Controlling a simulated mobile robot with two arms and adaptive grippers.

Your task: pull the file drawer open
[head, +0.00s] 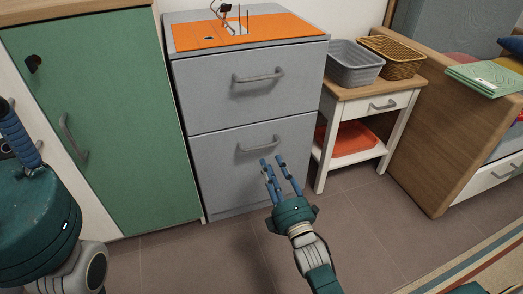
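The grey file cabinet (195,110) stands against the wall with two drawers. The upper drawer (215,100) and lower drawer (222,180) both look flush with the cabinet front. The upper drawer has a bar handle (258,76), and the lower drawer has a similar handle (259,145). My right gripper (272,161) is in front of the lower drawer, just below its handle. Its blue fingers are spread apart with nothing between them. I cannot tell how far they are from the drawer front. My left arm shows at the left edge; its gripper fingers are not clearly visible.
A green cabinet door (105,110) is left of the drawers. At right stands a small side table (372,93) with a grey basket (354,66), a wicker basket (392,58) and an orange tray (347,140) on its shelf. Tiled floor (200,260) is clear in front.

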